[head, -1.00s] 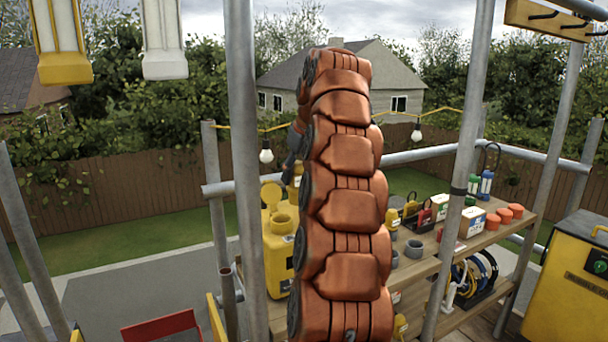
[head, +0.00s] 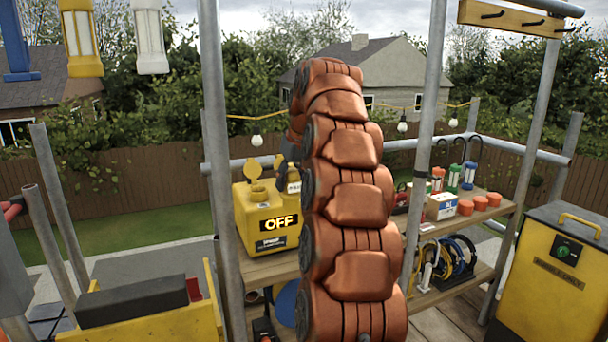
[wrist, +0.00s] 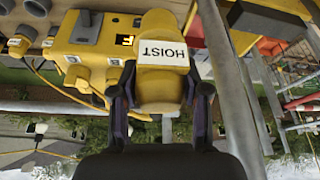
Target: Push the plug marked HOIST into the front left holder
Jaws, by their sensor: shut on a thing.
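My gripper (wrist: 160,92) is shut on a yellow plug (wrist: 160,88) with a white HOIST label, in the wrist view. In the head view my arm hides most of the gripper; the plug (head: 294,183) shows beside the arm, near the right top edge of a yellow power box (head: 262,222). The box has an OFF display and a raised round cap on top. I cannot tell which holder is the front left one, or whether the plug touches the box.
The box stands on a wooden shelf (head: 262,268) behind a scaffold pole (head: 219,150). Right of my arm are orange caps (head: 480,203), small lanterns (head: 453,178) and coiled cables (head: 455,262). A yellow cabinet (head: 555,275) stands at the right.

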